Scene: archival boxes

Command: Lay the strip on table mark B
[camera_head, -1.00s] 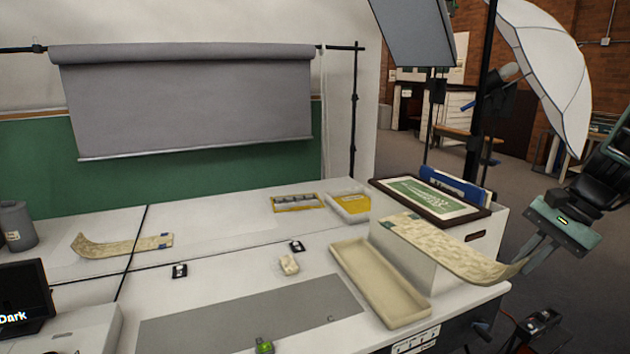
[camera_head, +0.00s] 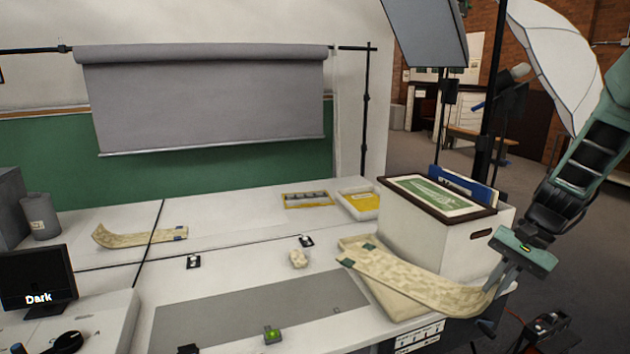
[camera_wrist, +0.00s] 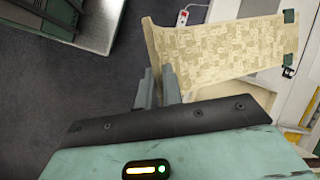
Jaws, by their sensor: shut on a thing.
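A long cream patterned strip (camera_head: 420,286) with dark green tabs at its far end is held by its curled near end. My gripper (camera_head: 497,282) is shut on that end, at the right edge of the table. The strip extends left over the beige tray, in front of the white box. In the wrist view the strip (camera_wrist: 225,50) spreads beyond my fingers (camera_wrist: 158,88). A second, similar strip (camera_head: 140,236) lies at the table's back left. A grey panel (camera_head: 250,315) lies on the front of the table. I cannot read a letter B anywhere.
The beige tray (camera_head: 401,308) is partly hidden under the strip. The white box (camera_head: 450,240) carries a framed green picture (camera_head: 437,192).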

